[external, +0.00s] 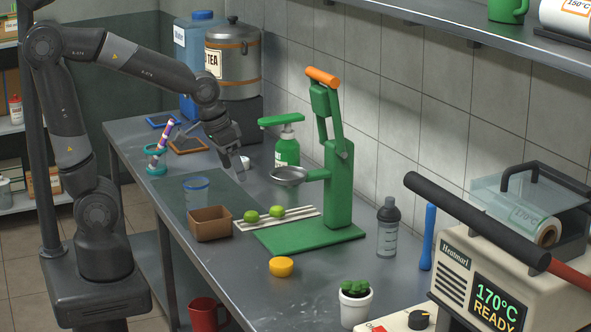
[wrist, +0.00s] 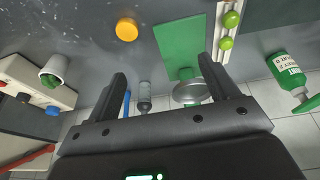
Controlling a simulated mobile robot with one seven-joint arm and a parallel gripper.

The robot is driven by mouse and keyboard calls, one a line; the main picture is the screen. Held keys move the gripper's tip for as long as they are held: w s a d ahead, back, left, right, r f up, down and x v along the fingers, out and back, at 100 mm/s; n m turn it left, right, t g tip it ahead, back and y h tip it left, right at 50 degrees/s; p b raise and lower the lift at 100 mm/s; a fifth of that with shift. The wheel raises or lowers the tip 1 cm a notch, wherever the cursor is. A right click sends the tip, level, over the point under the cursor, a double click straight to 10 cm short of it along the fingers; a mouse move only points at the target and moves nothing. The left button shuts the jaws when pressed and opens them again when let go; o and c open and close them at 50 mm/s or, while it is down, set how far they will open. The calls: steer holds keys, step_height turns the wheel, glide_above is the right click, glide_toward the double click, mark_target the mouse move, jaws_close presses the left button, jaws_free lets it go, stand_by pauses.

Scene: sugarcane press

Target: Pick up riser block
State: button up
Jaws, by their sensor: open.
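A brown, box-like block (external: 210,223), the only thing that looks like a riser block, sits on the grey counter at the front edge of a dark mat (external: 224,189). Its top looks hollow. It does not show in the wrist view. My gripper (external: 232,166) is open and empty above the back of the counter, behind the block and apart from it. In the wrist view its two fingers (wrist: 170,78) are spread, with nothing held between them.
The green press (external: 338,185) with a strainer (external: 289,175) stands right of the block. Two limes (external: 263,214) lie on a striped rack (external: 300,212) beside it. A clear blue-rimmed cup (external: 196,190) stands behind it.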

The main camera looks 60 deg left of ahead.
steer(key=g, duration=0.2)
glide_toward(281, 262)
steer(key=f, duration=0.6)
steer(key=w+f, duration=0.1)
steer(key=f, duration=0.2)
steer(key=shift+w+d, duration=0.1)
steer(key=shift+d, duration=0.15)
steer(key=c, duration=1.1)
